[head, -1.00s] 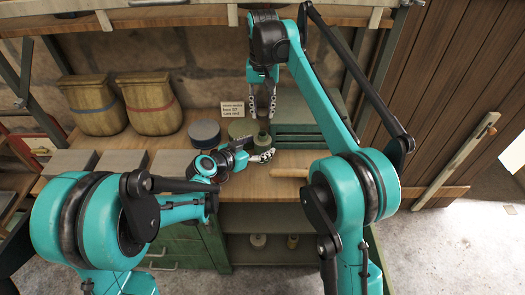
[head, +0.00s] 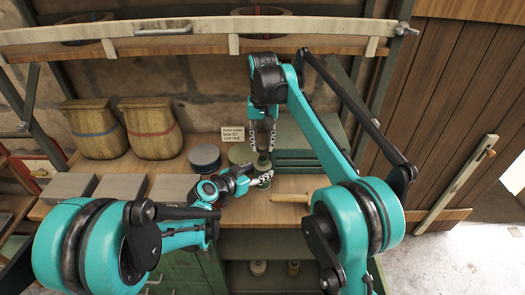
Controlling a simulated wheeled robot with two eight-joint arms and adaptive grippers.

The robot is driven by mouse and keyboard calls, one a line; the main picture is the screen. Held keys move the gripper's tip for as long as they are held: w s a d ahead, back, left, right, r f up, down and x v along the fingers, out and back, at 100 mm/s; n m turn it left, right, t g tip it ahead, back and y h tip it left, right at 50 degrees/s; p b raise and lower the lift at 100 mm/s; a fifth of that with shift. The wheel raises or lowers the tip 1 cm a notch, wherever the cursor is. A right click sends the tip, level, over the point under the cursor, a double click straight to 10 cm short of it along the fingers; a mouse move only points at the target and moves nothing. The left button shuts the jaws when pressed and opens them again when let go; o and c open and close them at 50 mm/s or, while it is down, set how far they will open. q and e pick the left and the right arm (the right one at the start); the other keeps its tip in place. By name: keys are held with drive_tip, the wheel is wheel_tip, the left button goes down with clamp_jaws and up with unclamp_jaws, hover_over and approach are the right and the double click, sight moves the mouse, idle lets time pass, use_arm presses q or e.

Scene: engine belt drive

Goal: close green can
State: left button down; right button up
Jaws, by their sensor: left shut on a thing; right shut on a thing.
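A small green can (head: 264,184) is above the workbench near its front edge, mostly covered by my grippers. My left gripper (head: 262,178) reaches in from the left and is shut on the can's side. My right gripper (head: 262,148) points down from above and is shut on a small dark green piece (head: 262,164), seemingly the lid, at the top of the can. The lid and can look in line, but whether they touch or are seated cannot be told at this size.
A dark grey round tin (head: 205,157) and a flat green round thing (head: 240,154) stand behind. A green case (head: 300,135) is at right, a wooden handle (head: 290,198) in front of it. Two sacks (head: 150,128) and grey blocks (head: 120,187) are at left. A card (head: 232,134) stands behind.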

sight(263, 172)
drive_tip(key=shift+f, duration=0.9)
drive_tip(key=shift+f, duration=0.15)
drive_tip(key=shift+f, duration=0.75)
drive_tip(key=shift+f, duration=0.6)
